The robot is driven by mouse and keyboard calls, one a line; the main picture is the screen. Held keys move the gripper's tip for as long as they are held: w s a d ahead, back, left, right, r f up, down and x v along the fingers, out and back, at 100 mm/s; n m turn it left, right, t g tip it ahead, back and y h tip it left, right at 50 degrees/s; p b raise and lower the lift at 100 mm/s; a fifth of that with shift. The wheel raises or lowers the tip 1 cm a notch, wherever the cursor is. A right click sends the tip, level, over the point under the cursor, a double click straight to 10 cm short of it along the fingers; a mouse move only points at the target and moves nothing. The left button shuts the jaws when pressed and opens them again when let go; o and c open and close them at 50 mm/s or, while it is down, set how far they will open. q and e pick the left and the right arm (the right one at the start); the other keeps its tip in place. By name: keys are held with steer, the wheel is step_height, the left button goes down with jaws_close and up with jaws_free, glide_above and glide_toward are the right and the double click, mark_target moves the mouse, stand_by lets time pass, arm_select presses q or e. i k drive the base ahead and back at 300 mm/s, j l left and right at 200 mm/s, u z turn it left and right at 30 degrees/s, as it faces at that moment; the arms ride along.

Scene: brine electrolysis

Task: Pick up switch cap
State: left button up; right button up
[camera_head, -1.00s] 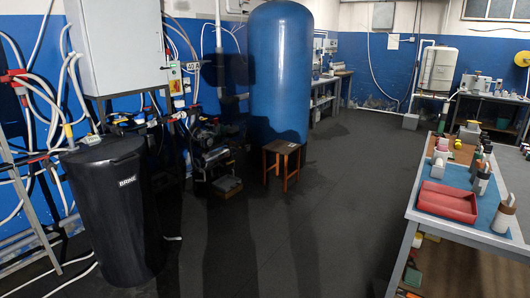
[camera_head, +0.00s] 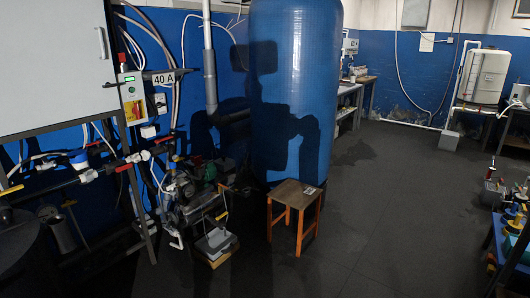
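I cannot make out a switch cap for certain in the head view. A small control box (camera_head: 132,97) with a green light and a red-and-yellow part hangs on the left, beside a "40 A" label (camera_head: 163,78). A wooden stool (camera_head: 290,194) stands in front of the blue tank, with a small pale item (camera_head: 310,190) on its right edge, too small to identify. Neither of my grippers is in view.
The tall blue tank (camera_head: 293,80) stands at centre. Pumps and pipes (camera_head: 195,190) and a small grey box (camera_head: 216,241) lie left of the stool. A dark barrel (camera_head: 25,260) is at lower left. A table corner (camera_head: 507,262) shows at right. The floor (camera_head: 390,220) between is clear.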

mark_target(224, 164)
steer(key=i+u, duration=0.1)
steer(key=i, duration=0.4)
steer(key=i+l+u, duration=0.1)
steer(key=i, duration=0.4)
steer(key=i+l+u, duration=0.1)
steer(key=i, duration=0.4)
steer(key=i+l+u, duration=0.1)
steer(key=i, duration=0.35)
steer(key=l, duration=0.05)
